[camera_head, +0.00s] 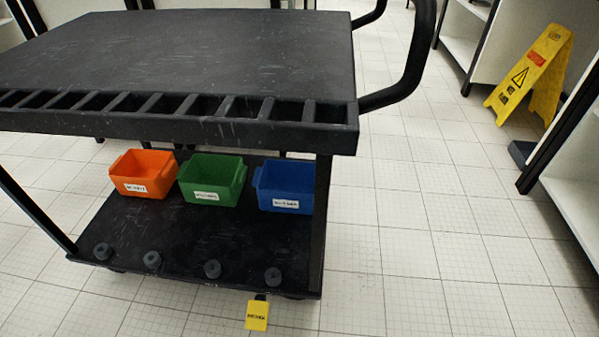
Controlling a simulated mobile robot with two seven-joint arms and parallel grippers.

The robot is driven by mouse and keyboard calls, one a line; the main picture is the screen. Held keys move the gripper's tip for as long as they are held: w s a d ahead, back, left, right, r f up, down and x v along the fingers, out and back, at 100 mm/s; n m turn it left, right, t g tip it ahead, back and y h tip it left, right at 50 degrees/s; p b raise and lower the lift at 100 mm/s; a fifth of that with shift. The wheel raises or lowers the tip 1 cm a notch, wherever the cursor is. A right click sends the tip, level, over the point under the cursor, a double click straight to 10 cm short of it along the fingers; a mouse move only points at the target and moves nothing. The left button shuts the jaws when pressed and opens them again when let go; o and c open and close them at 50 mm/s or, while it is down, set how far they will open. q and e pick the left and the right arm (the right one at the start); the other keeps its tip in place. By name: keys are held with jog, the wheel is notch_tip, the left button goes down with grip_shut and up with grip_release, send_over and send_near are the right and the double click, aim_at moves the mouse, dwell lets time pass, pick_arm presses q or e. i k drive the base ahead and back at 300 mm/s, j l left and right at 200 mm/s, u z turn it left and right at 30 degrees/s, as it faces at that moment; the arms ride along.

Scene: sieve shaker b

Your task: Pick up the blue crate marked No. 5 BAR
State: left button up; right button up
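The blue crate (284,189) stands upright on the lower shelf of a black cart, at the right end of a row of crates. It has a white label on its front; the print is too small to read. Its right side is close to the cart's right front post, which partly hides it. The cart's top deck hangs over the shelf, above and in front of the crate's back. Neither of my grippers is in view.
A green crate (212,182) and an orange crate (143,174) stand left of the blue one. Several dark round knobs line the lower shelf's (180,230) front edge. A yellow tag (257,315) hangs below. A yellow floor sign (533,75) stands right. Tiled floor is clear in front.

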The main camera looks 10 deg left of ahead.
aim_at(282, 186)
jog(key=i+l, duration=0.25)
jog(key=i, duration=0.2)
jog(key=i+l, duration=0.3)
jog(key=i, duration=0.15)
jog(key=k+l+u, duration=0.1)
jog(key=u, duration=0.15)
jog(key=i+j+z, duration=0.1)
jog(key=z, duration=0.15)
